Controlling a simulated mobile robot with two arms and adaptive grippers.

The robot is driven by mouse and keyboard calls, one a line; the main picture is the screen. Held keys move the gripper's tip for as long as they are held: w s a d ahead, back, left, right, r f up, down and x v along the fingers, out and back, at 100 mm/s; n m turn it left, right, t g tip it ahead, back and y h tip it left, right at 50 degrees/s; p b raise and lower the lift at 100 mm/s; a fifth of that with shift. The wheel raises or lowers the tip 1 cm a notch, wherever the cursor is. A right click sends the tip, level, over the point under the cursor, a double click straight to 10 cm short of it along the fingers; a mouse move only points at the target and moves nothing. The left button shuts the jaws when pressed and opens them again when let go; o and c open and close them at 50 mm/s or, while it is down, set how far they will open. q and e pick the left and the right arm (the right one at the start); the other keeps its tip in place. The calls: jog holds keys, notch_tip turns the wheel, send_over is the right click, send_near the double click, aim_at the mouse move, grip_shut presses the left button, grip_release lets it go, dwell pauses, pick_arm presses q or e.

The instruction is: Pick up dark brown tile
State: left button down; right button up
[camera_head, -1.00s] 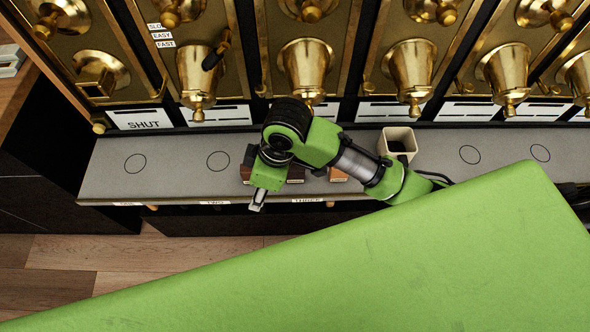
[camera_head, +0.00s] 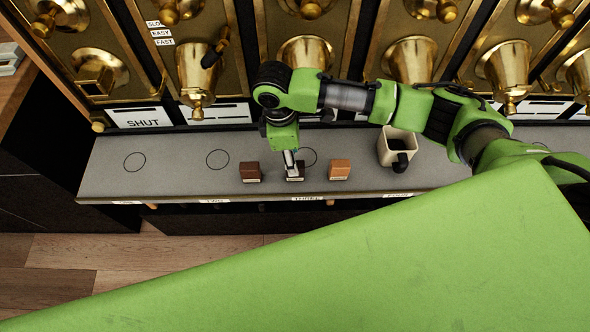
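Three small tiles stand in a row on the grey counter. The left one is a reddish-brown tile (camera_head: 250,172), and the right one is an orange-brown tile (camera_head: 340,169). Between them is the dark brown tile (camera_head: 298,177), mostly hidden by my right gripper. My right gripper (camera_head: 292,170) points down at the dark brown tile, its fingertips at or just above it. Whether the fingers are open or closed on the tile is too small to tell. My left gripper is not in view.
A cream mug (camera_head: 388,150) with dark contents stands right of the tiles, close under my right arm. The grey counter (camera_head: 180,180) is clear on the left, with circles marked on it. Brass dispensers (camera_head: 197,72) line the back.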

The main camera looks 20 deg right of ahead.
jog(key=shift+s+d+f, duration=0.1)
jog(key=shift+d+f, duration=0.1)
jog(key=shift+f, duration=1.55)
jog(key=shift+s+d+f, duration=0.1)
jog(key=shift+d+f, duration=0.05)
jog(key=shift+f, duration=1.6)
grip_shut()
